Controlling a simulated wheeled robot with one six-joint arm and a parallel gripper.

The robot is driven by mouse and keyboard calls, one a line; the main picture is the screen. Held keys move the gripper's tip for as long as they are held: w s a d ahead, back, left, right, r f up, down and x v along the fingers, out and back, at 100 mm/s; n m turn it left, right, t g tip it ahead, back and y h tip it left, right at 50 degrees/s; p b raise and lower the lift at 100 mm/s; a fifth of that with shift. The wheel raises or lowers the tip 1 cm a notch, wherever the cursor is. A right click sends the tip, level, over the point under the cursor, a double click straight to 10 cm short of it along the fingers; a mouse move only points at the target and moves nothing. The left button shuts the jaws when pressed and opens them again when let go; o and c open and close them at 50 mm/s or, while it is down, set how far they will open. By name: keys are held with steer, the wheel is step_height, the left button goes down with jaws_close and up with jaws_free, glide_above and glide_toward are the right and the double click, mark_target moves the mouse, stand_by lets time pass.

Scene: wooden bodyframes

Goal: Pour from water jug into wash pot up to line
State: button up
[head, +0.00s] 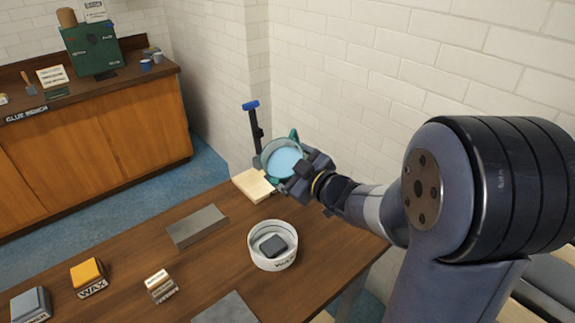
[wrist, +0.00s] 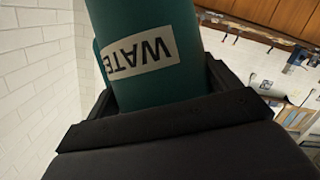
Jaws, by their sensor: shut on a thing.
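The teal water jug (head: 268,151) is in my gripper (head: 302,172), held above the far right end of the wooden table. Light blue water shows inside its round mouth. In the wrist view the jug (wrist: 130,22) sits between my dark fingers, with a pale label reading "WATE". A white round pot (head: 272,264), with dark lettering starting "WA", stands on the table below and nearer than the jug. A dark square block (head: 272,245) shows inside it. I cannot make out a fill line or any water in the pot. No stream shows between jug and pot.
A black stand with a blue top (head: 252,120) and a pale block (head: 254,185) are at the table's far end. A grey slab (head: 197,226), small cream block (head: 160,286) and yellow wax block (head: 88,274) lie left. The brick wall is close behind the jug.

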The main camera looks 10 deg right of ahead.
steer(key=shift+s+a+r+n+t+y+b, duration=0.15)
steer(key=shift+n+t+b, duration=0.5)
steer(key=shift+b, duration=1.6)
steer(key=shift+s+r+n+t+y+b, duration=0.1)
steer(key=shift+r+n+t+y+b, duration=0.15)
steer(key=shift+n+b, duration=1.35)
stand_by(4.2)
